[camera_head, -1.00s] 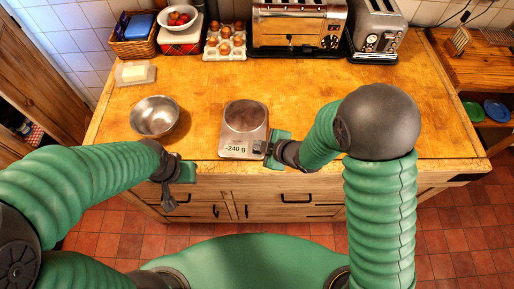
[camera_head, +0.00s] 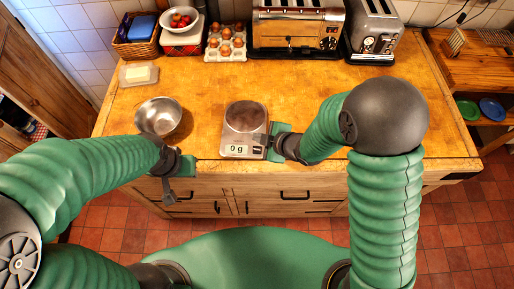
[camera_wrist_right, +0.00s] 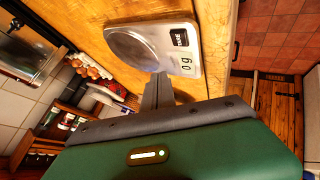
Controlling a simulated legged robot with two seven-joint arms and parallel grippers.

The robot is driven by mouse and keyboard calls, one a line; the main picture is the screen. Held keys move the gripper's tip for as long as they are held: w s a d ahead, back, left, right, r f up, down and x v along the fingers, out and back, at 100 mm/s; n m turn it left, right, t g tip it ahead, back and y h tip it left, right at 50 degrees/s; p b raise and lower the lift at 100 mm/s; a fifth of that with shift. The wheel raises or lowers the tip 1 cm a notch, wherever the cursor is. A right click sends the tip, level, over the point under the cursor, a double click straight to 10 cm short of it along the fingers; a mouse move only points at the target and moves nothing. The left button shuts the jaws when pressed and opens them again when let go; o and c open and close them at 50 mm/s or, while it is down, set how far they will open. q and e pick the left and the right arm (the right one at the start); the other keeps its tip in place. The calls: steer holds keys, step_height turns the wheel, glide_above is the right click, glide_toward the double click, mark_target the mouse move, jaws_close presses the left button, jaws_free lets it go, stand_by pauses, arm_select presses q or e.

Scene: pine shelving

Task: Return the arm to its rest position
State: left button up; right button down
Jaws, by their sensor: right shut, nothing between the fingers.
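My right gripper (camera_head: 267,154) is at the front right corner of the kitchen scale (camera_head: 235,138) on the wooden counter. In the right wrist view its narrow fingers (camera_wrist_right: 158,90) are together, with nothing between them, beside the scale (camera_wrist_right: 183,52). I cannot tell whether the fingertips touch the scale. The scale's display reads 0 g and its round plate is empty. My left gripper (camera_head: 170,190) hangs empty at the counter's front edge, below the metal bowl; its jaw gap is too small to judge.
A steel bowl (camera_head: 158,117) stands left of the scale, with a butter dish (camera_head: 139,74) behind it. An egg tray (camera_head: 226,43), a wicker basket (camera_head: 135,38) and two toasters (camera_head: 297,30) line the back. The middle of the counter (camera_head: 300,85) is clear.

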steer(key=shift+d, duration=0.1)
steer(key=s+d+r+m+g+h, duration=0.1)
steer(key=s+d+r+m+h, duration=0.15)
steer(key=d+m, duration=0.45)
steer(key=s+d+r+m+g+h, duration=0.15)
steer(key=s+d+m+h, duration=0.3)
steer(key=d, duration=0.45)
steer(key=s+d+r+m+g, duration=0.1)
steer(key=s+d+m, duration=0.1)
steer(key=s+m, duration=0.4)
steer(key=shift+s+d+g+y, duration=0.2)
steer(key=shift+s+g+y, duration=0.15)
steer(key=shift+s+y, duration=0.05)
steer(key=shift+s+r, duration=0.15)
steer(key=shift+d, duration=0.2)
steer(key=shift+a, duration=0.15)
stand_by(0.4)
